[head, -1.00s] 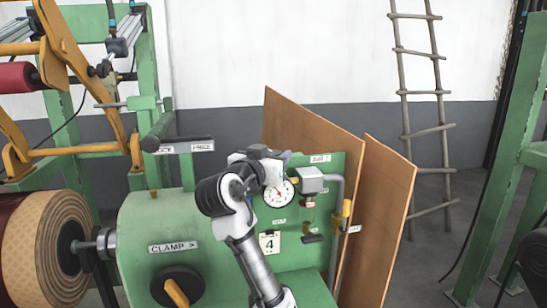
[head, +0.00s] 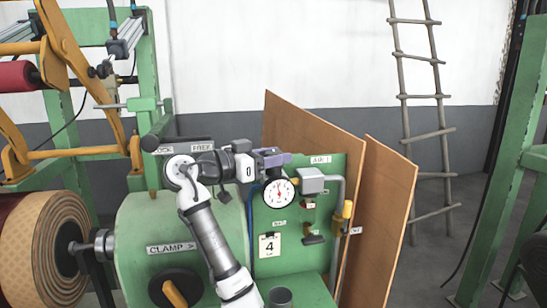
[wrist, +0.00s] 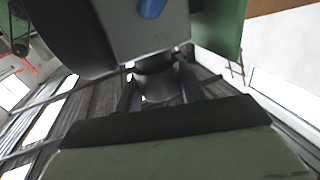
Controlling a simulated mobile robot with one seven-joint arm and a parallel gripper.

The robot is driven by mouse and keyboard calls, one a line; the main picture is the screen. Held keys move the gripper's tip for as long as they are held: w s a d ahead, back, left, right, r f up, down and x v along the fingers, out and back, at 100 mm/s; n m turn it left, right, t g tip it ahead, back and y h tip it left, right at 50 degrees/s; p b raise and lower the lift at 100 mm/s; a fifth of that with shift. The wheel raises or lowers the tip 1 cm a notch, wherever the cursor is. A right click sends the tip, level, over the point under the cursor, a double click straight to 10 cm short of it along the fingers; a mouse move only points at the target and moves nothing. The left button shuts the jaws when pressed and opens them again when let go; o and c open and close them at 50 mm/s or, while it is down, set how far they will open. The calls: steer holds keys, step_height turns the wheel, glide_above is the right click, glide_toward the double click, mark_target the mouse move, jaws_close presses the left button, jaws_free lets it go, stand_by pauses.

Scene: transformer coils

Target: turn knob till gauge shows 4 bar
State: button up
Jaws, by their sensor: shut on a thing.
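The white round gauge (head: 279,192) is on the green panel. Its red needle points roughly upward; the scale is too small to read. A card with a 4 (head: 269,246) hangs below it. A grey regulator box (head: 311,180) is right of the gauge. My gripper (head: 278,159) reaches in from the left just above the gauge. In the wrist view, its two fingers (wrist: 158,92) close around a dark round knob (wrist: 155,63) on a grey block with a blue spot. The head view does not show this knob clearly behind the fingers.
Left of the panel is a green housing with a CLAMP label (head: 172,248) and a dark disc with an orange handle (head: 175,293). Brown boards (head: 385,225) lean behind and right of the panel. A yellow-handled valve (head: 346,210) is close right of the regulator.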

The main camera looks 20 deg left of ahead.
stand_by(0.4)
steer(key=o, duration=0.9)
steer(key=shift+o, duration=0.2)
steer(key=b+v, duration=0.5)
steer(key=v, duration=0.8)
steer(key=shift+s+a, duration=0.25)
steer(key=shift+a, duration=0.1)
